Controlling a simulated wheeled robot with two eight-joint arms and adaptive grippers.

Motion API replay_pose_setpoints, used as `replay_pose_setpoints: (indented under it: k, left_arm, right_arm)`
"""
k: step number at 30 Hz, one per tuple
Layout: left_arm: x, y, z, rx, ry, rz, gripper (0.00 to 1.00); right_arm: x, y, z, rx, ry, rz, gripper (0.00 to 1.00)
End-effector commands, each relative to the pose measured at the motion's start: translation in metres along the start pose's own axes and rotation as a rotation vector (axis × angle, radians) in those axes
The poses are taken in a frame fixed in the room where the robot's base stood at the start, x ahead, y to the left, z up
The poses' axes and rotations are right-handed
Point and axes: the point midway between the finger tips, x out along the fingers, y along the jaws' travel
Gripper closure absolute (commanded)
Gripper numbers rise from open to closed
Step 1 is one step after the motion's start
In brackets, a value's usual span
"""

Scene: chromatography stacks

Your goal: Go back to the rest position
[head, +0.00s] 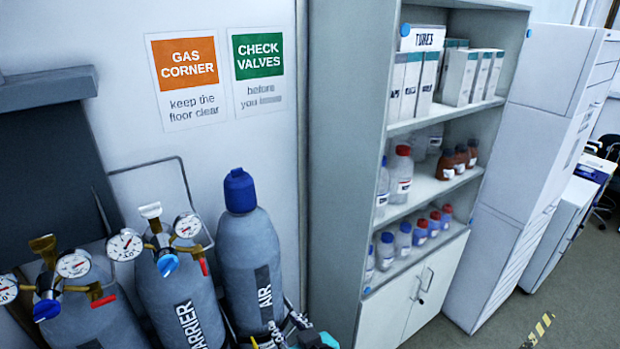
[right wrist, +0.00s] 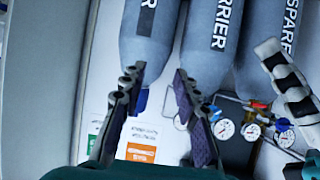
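My right gripper (head: 285,330) shows at the bottom edge of the head view, in front of the lower part of the AIR cylinder (head: 248,250). In the right wrist view my right gripper (right wrist: 155,85) has its two purple-padded fingers spread apart with nothing held between them. The AIR cylinder (right wrist: 150,35) and its blue cap lie beyond the fingers. At the right of the wrist view are white-and-black and teal robot parts, likely my left arm; its fingers cannot be made out.
The CARRIER cylinder (head: 180,295) and another cylinder (head: 85,320) stand to the left, with protruding gauges and valves. An open shelf cabinet (head: 335,150) with bottles and boxes is on the right. Floor (head: 500,325) shows free at lower right.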

Motion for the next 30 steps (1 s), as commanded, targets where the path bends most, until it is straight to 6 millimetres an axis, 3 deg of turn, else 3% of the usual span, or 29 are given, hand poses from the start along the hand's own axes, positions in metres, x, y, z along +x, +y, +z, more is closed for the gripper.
replay_pose_setpoints:
  k: [8,11,15,18,21,25,30]
  left_arm:
    - [0.042,0.000,0.030,0.000,0.000,0.000,0.38]
    - [0.064,0.000,0.046,0.000,0.000,0.000,0.38]
    - [0.102,0.000,0.073,0.000,0.000,0.000,0.38]
    - [0.124,0.000,0.089,0.000,0.000,0.000,0.38]
    - [0.138,0.000,0.099,0.000,0.000,0.000,0.38]
    - [0.145,0.000,0.104,0.000,0.000,0.000,0.38]
    - [0.144,0.000,0.103,0.000,0.000,0.000,0.38]
  right_arm:
    - [0.002,0.057,0.071,0.061,-0.114,0.115,0.69]
    - [-0.002,0.084,0.109,0.099,-0.175,0.172,0.69]
    - [-0.015,0.127,0.181,0.181,-0.289,0.272,0.69]
    - [-0.029,0.147,0.226,0.240,-0.365,0.330,0.69]
    - [-0.041,0.159,0.256,0.286,-0.419,0.368,0.69]
    - [-0.051,0.165,0.274,0.318,-0.456,0.392,0.69]
    - [-0.055,0.166,0.276,0.325,-0.466,0.396,0.69]
